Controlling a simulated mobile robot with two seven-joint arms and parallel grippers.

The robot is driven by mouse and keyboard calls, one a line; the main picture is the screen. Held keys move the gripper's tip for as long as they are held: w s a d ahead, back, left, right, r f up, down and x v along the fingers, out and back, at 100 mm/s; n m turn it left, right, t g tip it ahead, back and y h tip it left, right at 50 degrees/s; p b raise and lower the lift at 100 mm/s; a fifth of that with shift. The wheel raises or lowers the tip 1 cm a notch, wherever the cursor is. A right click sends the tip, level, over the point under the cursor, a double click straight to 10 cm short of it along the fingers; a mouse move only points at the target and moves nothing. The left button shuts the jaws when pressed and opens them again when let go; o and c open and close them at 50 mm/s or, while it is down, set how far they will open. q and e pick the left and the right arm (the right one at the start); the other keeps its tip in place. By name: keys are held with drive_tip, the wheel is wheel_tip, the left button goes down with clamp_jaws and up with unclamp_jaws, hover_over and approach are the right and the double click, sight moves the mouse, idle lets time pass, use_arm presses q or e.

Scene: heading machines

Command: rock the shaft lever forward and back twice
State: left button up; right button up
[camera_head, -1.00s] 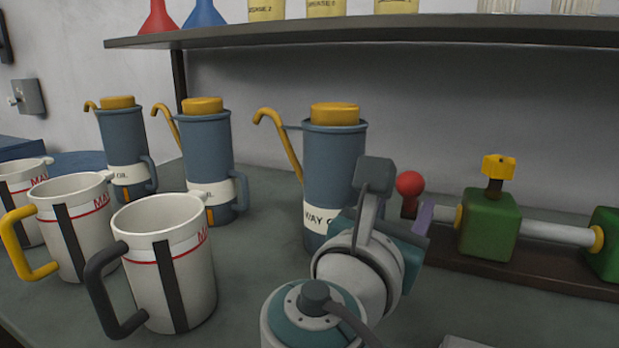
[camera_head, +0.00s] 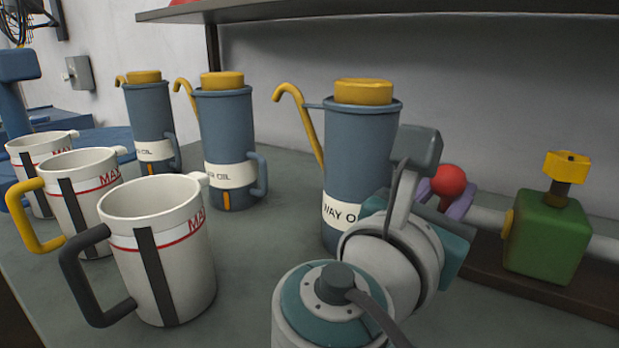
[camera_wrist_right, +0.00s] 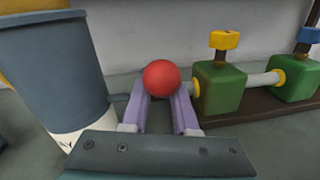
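The shaft lever shows as a red ball knob (camera_head: 449,181) on a short stem, at the left end of the shaft assembly. It also shows in the right wrist view, where the red ball (camera_wrist_right: 161,78) is at the centre. My right gripper (camera_head: 446,203) has its purple fingers on either side of the lever, just under the ball. In the right wrist view the fingers (camera_wrist_right: 160,108) stand apart, and the ball hides their tips. They look open around the stem; any contact is hidden. My left gripper is not in view.
A blue way oil can (camera_head: 362,150) stands close left of my right gripper. More oil cans (camera_head: 227,130) and white mugs (camera_head: 160,255) stand further left. A shelf (camera_head: 400,8) hangs above.

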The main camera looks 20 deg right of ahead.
clamp_jaws()
idle(1.0)
